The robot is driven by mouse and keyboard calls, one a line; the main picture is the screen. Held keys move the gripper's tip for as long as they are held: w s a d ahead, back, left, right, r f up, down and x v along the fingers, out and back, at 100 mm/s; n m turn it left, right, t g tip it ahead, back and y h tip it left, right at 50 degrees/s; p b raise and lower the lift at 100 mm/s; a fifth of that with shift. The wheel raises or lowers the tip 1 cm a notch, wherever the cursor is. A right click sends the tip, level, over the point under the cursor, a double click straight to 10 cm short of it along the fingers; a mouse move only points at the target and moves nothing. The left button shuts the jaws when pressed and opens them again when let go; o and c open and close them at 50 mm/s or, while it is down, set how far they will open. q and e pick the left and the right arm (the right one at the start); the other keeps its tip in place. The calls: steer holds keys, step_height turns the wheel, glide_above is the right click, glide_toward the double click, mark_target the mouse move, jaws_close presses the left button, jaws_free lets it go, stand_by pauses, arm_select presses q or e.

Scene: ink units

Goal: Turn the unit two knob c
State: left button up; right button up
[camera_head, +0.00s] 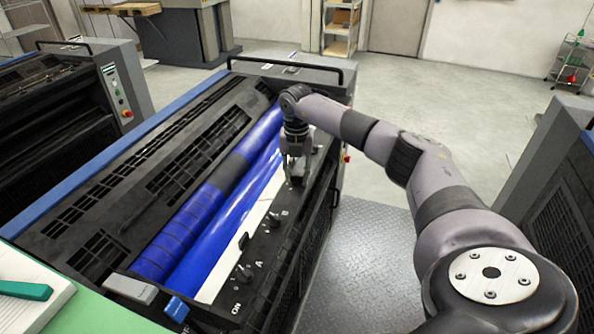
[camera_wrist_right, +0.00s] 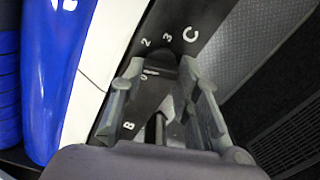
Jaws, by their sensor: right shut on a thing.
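My right gripper (camera_head: 296,174) reaches down onto the black control strip of the ink unit (camera_head: 262,255). In the right wrist view its two grey fingers (camera_wrist_right: 161,82) are closed on the sides of a black knob (camera_wrist_right: 162,61), knob c. The letter C and the numbers 2 and 3 are printed beside this knob, and a 0 is near its close side. Much of the knob is hidden by the fingers, so its exact angle is hard to tell. My left gripper is not in view.
Other knobs stand on the strip nearer me, one by the letter B (camera_head: 272,219) and one by A (camera_head: 245,272). Blue rollers (camera_head: 205,205) and a white strip run alongside on the left. A metal tread floor (camera_head: 370,262) lies to the right.

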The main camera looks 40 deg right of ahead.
steer(key=m, duration=0.2)
steer(key=m+p, duration=0.1)
steer(key=m, duration=0.1)
steer(key=shift+w+r+m, duration=0.15)
steer(key=shift+m, duration=0.15)
steer(key=m+p, duration=0.2)
steer(key=m, duration=0.2)
steer(key=shift+m, duration=0.3)
steer(key=m+p, duration=0.2)
steer(key=m, duration=0.2)
steer(key=shift+w+m, duration=0.15)
steer(key=shift+m, duration=0.15)
steer(key=shift+d+m+p, duration=0.1)
steer(key=shift+m+p, duration=0.85)
steer(key=shift+m, duration=1.25)
steer(key=shift+w, duration=0.1)
steer(key=o, duration=1.2)
steer(key=shift+c, duration=0.2)
